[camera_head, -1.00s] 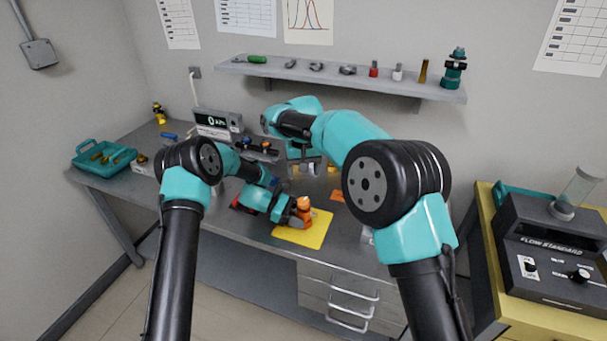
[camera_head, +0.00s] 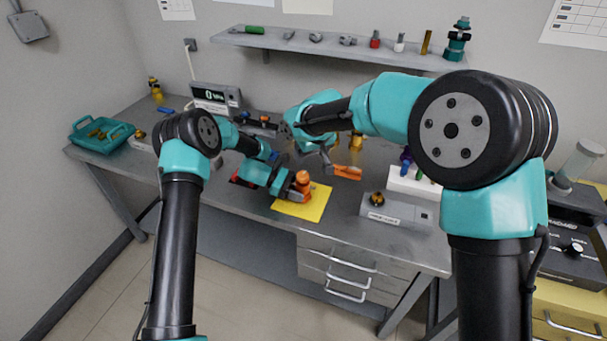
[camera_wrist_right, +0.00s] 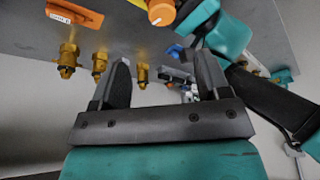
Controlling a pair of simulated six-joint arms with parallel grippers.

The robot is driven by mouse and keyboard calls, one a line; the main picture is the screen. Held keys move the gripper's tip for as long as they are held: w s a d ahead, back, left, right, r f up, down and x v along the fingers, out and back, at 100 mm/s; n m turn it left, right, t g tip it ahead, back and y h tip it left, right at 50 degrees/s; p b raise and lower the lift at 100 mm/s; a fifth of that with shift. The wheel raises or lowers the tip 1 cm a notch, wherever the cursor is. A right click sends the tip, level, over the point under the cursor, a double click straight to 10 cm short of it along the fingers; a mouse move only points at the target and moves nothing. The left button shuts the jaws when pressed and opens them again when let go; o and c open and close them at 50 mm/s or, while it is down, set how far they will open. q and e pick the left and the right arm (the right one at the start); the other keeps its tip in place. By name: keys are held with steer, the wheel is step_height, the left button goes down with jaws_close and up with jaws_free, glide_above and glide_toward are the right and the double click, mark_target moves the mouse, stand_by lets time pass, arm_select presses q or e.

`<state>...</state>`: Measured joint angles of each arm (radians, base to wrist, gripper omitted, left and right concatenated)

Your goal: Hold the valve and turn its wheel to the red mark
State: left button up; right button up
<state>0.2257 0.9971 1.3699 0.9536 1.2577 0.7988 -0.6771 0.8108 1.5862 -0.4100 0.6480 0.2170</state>
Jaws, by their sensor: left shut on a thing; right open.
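An orange, upright, cylindrical valve (camera_head: 303,181) stands over the yellow mat (camera_head: 313,208) in the head view. My left gripper (camera_head: 298,190) is shut on it from the left. The valve's orange top with a white patch shows at the upper edge of the right wrist view (camera_wrist_right: 160,10). I cannot make out a red mark on it. My right gripper (camera_head: 327,164) is above the table, behind and to the right of the valve. In the right wrist view its two fingers (camera_wrist_right: 163,75) are apart with nothing between them.
An orange labelled piece (camera_head: 345,171) lies near my right gripper. Brass fittings (camera_wrist_right: 68,58) show in the wrist view. A grey box (camera_head: 395,211) and a white rack (camera_head: 412,182) stand at the right. A teal tray (camera_head: 100,135) is at the far left. A shelf (camera_head: 340,49) spans the back wall.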

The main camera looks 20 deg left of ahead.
mark_target(303, 175)
steer(key=shift+s+d+y, duration=0.2)
steer(key=shift+s+y, duration=0.1)
steer(key=shift+s, duration=0.1)
steer(key=shift+f, duration=0.1)
steer(key=x, duration=1.2)
steer(key=shift+w, duration=0.15)
steer(key=c, duration=0.9)
